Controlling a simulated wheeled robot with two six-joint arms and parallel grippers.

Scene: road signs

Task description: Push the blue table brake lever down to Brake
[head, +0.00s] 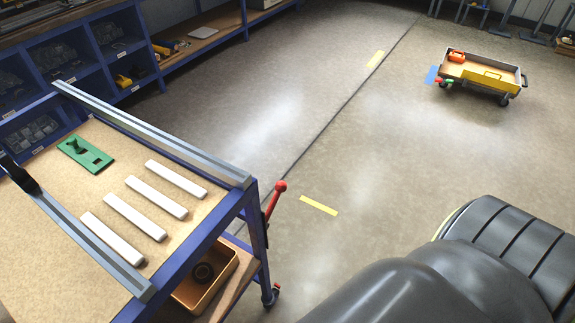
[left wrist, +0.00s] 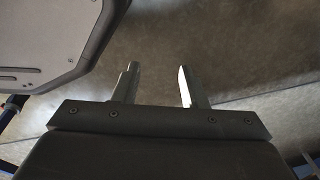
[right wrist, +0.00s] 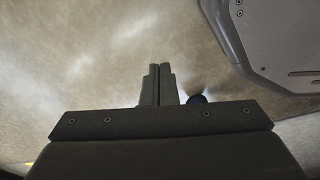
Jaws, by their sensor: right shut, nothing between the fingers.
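The blue-framed table (head: 228,214) stands at the left of the head view. A red lever with a round red knob (head: 280,187) stands up at its right-hand leg, leaning slightly right. Any Brake marking is too small to read. Neither gripper shows in the head view. My left gripper (left wrist: 157,80) is open and empty in the left wrist view, above bare floor. My right gripper (right wrist: 160,70) is shut and empty in the right wrist view, also over floor. A small dark round thing (right wrist: 197,99) shows beside its fingers; I cannot tell what it is.
The table top holds a green plate (head: 86,154) and several white bars (head: 132,216) between grey rails. An orange bin (head: 212,283) sits on the lower shelf. Blue shelving (head: 97,50) is at the back left.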

